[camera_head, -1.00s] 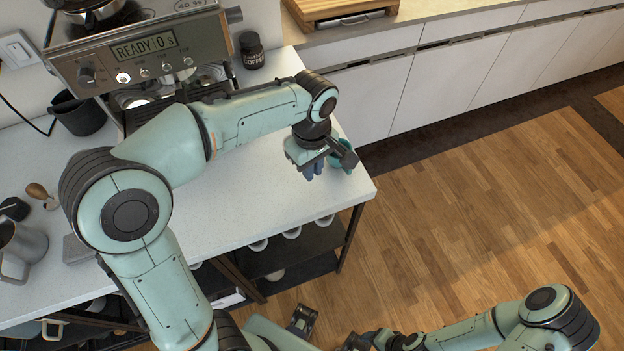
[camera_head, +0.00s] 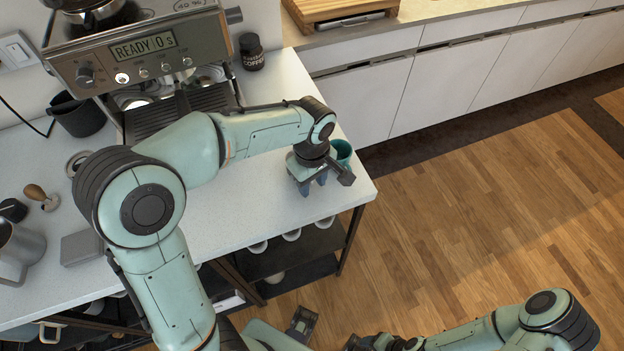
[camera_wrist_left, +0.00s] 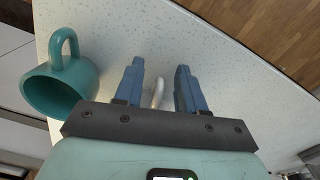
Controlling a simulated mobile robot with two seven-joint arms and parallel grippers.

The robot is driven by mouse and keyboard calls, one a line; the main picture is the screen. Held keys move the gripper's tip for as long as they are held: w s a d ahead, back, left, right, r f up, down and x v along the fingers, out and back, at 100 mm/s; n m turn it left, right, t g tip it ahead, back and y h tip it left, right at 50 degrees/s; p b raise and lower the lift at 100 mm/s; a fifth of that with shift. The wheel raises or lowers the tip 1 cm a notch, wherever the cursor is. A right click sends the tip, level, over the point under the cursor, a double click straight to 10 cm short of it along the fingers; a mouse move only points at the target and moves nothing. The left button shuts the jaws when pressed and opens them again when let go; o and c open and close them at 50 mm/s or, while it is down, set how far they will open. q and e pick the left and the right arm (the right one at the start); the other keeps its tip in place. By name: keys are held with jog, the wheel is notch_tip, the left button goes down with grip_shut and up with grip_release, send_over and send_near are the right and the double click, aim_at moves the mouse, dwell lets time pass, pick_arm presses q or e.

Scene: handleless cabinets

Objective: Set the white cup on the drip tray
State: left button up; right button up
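My left gripper (camera_head: 312,188) is above the right end of the white counter, fingers pointing down. In the left wrist view its two blue fingers (camera_wrist_left: 160,78) are spread apart. A white curved piece (camera_wrist_left: 158,92), which looks like the white cup's handle, shows between them; the rest is hidden behind the gripper, and I cannot tell whether the fingers touch it. The drip tray (camera_head: 158,116) is at the base of the espresso machine, partly hidden by my left arm.
A teal cup (camera_head: 342,152) stands close beside my left gripper; it also shows in the left wrist view (camera_wrist_left: 60,82). A coffee jar (camera_head: 252,52) stands by the espresso machine (camera_head: 150,50). White cups (camera_head: 291,234) sit on the shelf below. The counter's middle is clear.

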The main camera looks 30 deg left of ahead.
pick_arm(q)
jog(key=shift+r, duration=0.1)
notch_tip(320, 180, up, 13)
jog(key=p, duration=0.2)
jog(key=shift+w, duration=0.45)
pick_arm(e)
jog(key=shift+w+r, duration=0.25)
jog(key=shift+r, duration=0.3)
jog(key=shift+w+r, duration=0.25)
jog(key=shift+r, duration=0.3)
pick_arm(q)
jog(key=shift+r, duration=0.1)
